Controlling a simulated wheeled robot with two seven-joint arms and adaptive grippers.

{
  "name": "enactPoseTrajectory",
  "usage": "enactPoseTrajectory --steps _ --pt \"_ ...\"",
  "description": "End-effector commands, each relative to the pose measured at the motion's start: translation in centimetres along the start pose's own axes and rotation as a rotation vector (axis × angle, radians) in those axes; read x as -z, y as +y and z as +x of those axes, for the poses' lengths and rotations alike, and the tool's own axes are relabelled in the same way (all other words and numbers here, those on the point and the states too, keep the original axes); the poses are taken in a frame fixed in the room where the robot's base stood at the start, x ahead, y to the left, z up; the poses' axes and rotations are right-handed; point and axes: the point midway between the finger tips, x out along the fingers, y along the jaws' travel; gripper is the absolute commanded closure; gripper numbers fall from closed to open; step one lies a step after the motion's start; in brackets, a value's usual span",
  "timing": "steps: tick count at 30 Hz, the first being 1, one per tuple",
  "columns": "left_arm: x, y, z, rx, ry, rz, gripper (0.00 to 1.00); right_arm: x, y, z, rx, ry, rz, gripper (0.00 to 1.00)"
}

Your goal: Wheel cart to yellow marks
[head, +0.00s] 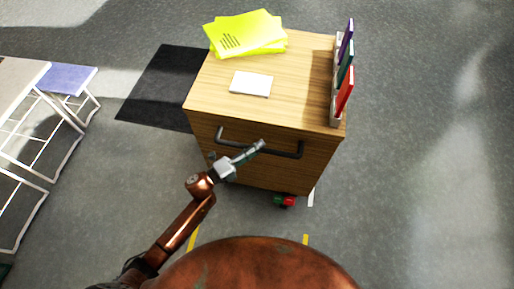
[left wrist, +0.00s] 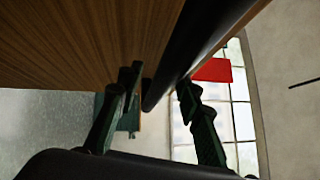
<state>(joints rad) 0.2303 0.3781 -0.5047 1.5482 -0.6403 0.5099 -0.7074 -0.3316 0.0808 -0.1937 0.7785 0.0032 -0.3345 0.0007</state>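The wooden cart (head: 270,150) stands ahead of me in the head view, with a dark bar handle (head: 290,153) across its front. My left gripper (head: 238,150) is at the left part of this handle, fingers spread. In the left wrist view the handle (left wrist: 195,50) runs up between the open fingers (left wrist: 160,90); whether they touch it I cannot tell. Two yellow marks show on the floor near my body, a left one (head: 193,238) and a right one (head: 305,239). My right gripper is out of view.
Yellow papers (head: 243,36), a white pad (head: 251,84) and upright books (head: 345,75) are on the cart top. A red and green item (head: 285,201) is under its front. A dark mat (head: 160,90) lies to its left, near a blue-topped stool (head: 70,78). The right floor is clear.

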Motion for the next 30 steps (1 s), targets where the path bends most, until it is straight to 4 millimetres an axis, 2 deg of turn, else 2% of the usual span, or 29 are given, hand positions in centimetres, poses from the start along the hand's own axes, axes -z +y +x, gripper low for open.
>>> enactPoseTrajectory --steps 4,18,30 --pt "0.01 0.00 -0.01 0.000 0.000 0.000 0.68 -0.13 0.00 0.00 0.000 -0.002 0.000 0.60" --pt "0.00 0.01 -0.06 0.000 -0.001 0.000 1.00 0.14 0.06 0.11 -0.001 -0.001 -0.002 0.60" --pt "-0.01 0.04 -0.08 -0.001 -0.001 -0.001 1.00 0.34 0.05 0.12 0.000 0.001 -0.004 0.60"
